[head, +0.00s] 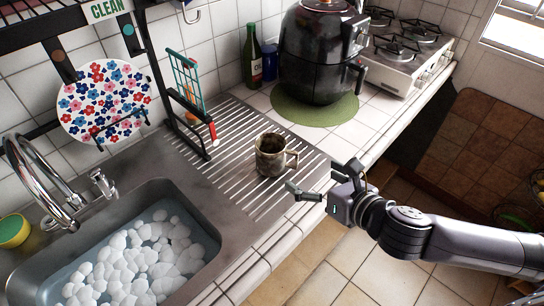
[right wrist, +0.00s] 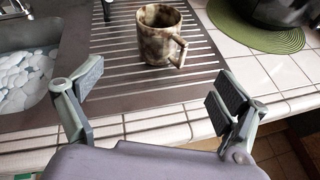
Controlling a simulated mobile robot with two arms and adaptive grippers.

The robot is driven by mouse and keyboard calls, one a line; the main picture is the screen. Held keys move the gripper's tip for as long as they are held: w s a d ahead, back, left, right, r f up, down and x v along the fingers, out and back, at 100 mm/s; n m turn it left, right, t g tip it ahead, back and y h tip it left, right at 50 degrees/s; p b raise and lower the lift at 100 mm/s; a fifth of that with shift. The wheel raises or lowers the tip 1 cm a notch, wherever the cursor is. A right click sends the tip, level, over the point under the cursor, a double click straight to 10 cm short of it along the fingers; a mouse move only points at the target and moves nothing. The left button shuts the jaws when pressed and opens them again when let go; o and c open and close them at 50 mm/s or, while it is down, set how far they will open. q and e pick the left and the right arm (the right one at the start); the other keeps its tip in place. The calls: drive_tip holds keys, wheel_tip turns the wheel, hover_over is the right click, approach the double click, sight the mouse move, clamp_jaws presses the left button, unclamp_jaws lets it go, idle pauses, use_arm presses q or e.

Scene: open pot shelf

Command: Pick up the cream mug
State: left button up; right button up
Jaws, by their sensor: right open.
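The cream mug (head: 270,156) has brown blotches and stands upright on the ribbed metal drainboard right of the sink. Its handle points right in the head view. In the right wrist view the mug (right wrist: 160,32) stands ahead of the fingers, its handle toward the right finger. My right gripper (head: 322,182) is just right of the mug, at the counter's front edge, and does not touch it. In the right wrist view the two fingers of this gripper (right wrist: 158,90) are spread wide with nothing between them. My left gripper is not in view.
A sink (head: 205,240) with water and white foam lies left of the drainboard. A rack (head: 189,85) with a floral plate (head: 104,100) stands behind. A black air fryer (head: 318,55) sits on a green mat (head: 335,112). Bare tiles lie between mat and drainboard.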

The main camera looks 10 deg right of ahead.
sight(280, 159)
drive_tip(key=w+a+f+p, duration=0.1)
drive_tip(key=w, duration=0.2)
drive_tip(key=w+a+f+n, duration=0.1)
drive_tip(key=w, duration=0.2)
drive_tip(key=w+a+f+n+p, duration=0.1)
drive_tip(key=w, duration=0.3)
drive_tip(key=shift+a+f+p, duration=0.3)
drive_tip(key=shift+a+f, duration=0.05)
drive_tip(key=shift+f, duration=0.05)
drive_tip(key=shift+s+f+p+x, duration=0.1)
drive_tip(key=shift+f+p+x, duration=0.1)
drive_tip(key=shift+x, duration=0.75)
drive_tip(key=shift+s+f+p+x, duration=0.1)
drive_tip(key=shift+p+x, duration=0.15)
drive_tip(key=shift+x, duration=0.7)
drive_tip(key=shift+f+p+x, duration=0.1)
drive_tip(key=shift+p+x, duration=0.1)
drive_tip(key=shift+x, duration=0.75)
drive_tip(key=shift+c, duration=0.5)
drive_tip(key=c, duration=1.3)
